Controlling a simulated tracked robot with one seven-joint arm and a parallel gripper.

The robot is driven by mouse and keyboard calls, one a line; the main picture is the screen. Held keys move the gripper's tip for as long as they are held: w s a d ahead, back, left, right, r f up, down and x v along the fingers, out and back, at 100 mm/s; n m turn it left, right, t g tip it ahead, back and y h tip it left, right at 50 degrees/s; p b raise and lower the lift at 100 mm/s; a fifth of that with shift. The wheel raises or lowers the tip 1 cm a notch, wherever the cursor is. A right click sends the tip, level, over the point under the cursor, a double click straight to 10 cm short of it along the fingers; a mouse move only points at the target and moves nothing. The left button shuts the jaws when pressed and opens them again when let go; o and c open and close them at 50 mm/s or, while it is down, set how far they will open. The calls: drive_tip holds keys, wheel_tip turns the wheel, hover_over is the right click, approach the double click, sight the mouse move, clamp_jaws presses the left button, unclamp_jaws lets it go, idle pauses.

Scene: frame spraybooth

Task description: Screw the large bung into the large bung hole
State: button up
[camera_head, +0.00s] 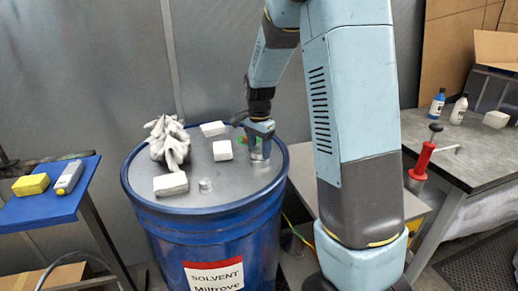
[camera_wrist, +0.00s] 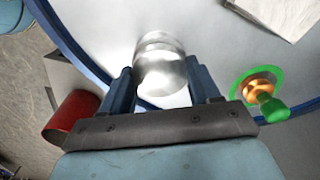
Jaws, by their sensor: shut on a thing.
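My gripper (camera_head: 259,135) points down over the right part of the blue drum's (camera_head: 205,225) grey lid. In the wrist view my gripper (camera_wrist: 163,88) is shut on the large bung (camera_wrist: 161,62), a shiny silver cylinder between the two blue fingers. The bung also shows between the fingers in the head view (camera_head: 259,153), low at the lid. The large bung hole is not visible, and I cannot tell whether the bung sits in it. A green ring with a brass fitting and green knob (camera_wrist: 262,92) lies beside the gripper.
On the lid are gloves (camera_head: 169,143), several white blocks (camera_head: 171,184) and a small silver cylinder (camera_head: 205,185). A blue side table (camera_head: 45,205) stands left. A grey bench (camera_head: 470,150) with bottles and a red pump (camera_head: 423,160) stand right.

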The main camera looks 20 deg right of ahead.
drive_tip(key=shift+m, duration=0.5)
drive_tip(key=m, duration=0.4)
drive_tip(key=shift+m, duration=0.3)
drive_tip(key=o, duration=0.8)
